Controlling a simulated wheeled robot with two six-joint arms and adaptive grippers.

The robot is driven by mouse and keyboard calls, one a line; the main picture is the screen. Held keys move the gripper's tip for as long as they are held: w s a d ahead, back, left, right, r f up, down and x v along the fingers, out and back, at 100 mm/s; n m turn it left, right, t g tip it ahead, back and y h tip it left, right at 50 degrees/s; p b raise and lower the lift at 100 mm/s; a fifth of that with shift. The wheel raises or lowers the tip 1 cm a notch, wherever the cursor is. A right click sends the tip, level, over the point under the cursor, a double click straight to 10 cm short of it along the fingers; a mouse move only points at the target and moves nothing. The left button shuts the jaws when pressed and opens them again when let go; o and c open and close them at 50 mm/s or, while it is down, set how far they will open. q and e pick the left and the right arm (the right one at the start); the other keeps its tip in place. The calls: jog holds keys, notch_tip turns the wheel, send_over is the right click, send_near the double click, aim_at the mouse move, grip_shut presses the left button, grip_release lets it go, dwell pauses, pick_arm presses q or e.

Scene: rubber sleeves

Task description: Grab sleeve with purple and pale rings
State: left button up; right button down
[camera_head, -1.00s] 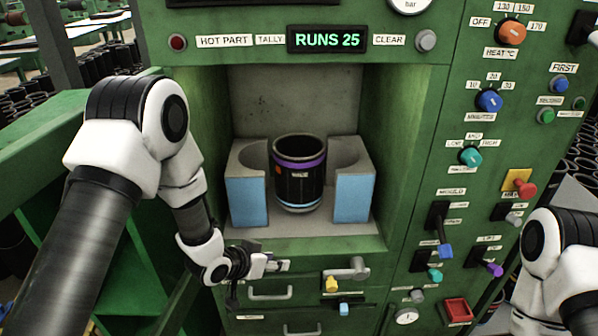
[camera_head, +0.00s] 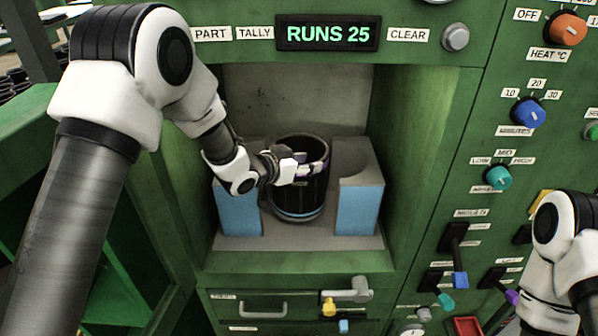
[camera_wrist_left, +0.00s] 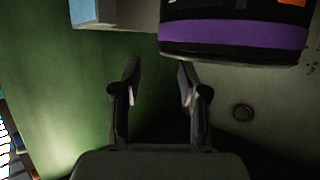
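The black sleeve (camera_head: 298,204) stands upright in the alcove between two blue-fronted blocks. It has a purple ring near its top and a pale blue ring near its bottom. In the left wrist view the sleeve (camera_wrist_left: 235,35) is at the top right, its purple band showing. My left gripper (camera_head: 312,168) overlaps the sleeve's upper part in the head view and hides some of its purple ring. In the wrist view my left gripper (camera_wrist_left: 158,85) is open, with nothing between its fingers. My right gripper is out of view; only its arm shows at lower right.
The left blue-fronted block (camera_head: 238,209) and right block (camera_head: 360,208) flank the sleeve closely. Green alcove walls enclose the sides. A drawer handle (camera_head: 263,309) and a grey lever (camera_head: 350,291) sit below. Knobs and switches fill the right panel (camera_head: 470,200).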

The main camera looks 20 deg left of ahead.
pick_arm(q)
jog(key=x, duration=0.5)
jog(key=shift+a+f+p, duration=0.15)
jog(key=shift+a+p, duration=0.1)
jog(key=shift+p, duration=0.1)
jog(key=shift+s, duration=0.1)
jog(key=c, duration=0.4)
grip_shut()
